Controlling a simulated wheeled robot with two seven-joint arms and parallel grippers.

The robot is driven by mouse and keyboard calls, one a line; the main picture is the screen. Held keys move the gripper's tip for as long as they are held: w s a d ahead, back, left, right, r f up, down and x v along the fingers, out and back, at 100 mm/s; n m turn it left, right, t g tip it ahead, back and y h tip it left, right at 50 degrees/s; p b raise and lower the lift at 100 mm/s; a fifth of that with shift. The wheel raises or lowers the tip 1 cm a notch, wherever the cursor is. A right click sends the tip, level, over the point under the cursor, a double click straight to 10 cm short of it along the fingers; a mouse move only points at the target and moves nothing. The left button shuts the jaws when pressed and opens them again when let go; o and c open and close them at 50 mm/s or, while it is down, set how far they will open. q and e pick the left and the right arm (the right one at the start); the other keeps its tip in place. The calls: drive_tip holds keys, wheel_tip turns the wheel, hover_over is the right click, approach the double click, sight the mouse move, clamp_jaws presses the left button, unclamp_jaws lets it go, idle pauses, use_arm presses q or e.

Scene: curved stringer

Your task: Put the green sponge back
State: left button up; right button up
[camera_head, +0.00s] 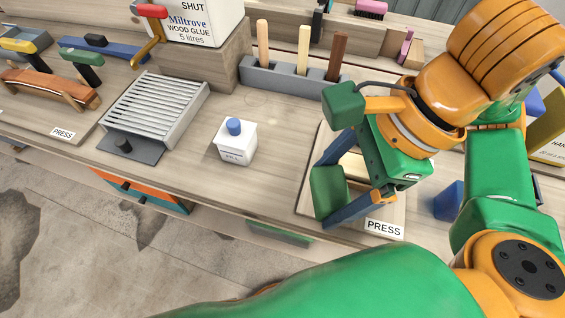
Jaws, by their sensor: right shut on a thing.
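My right gripper (332,193) reaches in from the right, its two blue-grey fingers pointing left. It is shut on a dark green block, the green sponge (328,190), held between the fingertips. The sponge is in front of the wooden board (392,218) with a "PRESS" label, near the front of the bench. Whether the sponge touches the board or hangs above it I cannot tell. My left gripper is not in view.
A small white pot (237,147) with a blue knob stands left of the gripper. Behind are a grey rack (268,83) with three wooden sticks and a glue container (195,22). A slatted grey tray (157,108) is further left. A blue object (449,202) lies right.

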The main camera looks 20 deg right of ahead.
drive_tip(key=w+p, duration=0.2)
drive_tip(key=p, duration=0.3)
drive_tip(key=shift+w+d, duration=0.25)
drive_tip(key=shift+w, duration=0.15)
hover_over(284, 170)
drive_tip(key=d, duration=0.1)
drive_tip(key=f, duration=0.9)
drive_tip(key=shift+s+d, duration=0.1)
drive_tip(key=shift+s, duration=0.25)
wheel_tip(284, 170, down, 3)
drive_tip(key=shift+w+r+p, duration=0.15)
drive_tip(key=shift+p, duration=0.15)
drive_tip(key=shift+d+f, duration=0.1)
drive_tip(key=shift+f, duration=0.3)
drive_tip(key=shift+w+f, duration=0.1)
drive_tip(key=shift+f, duration=0.05)
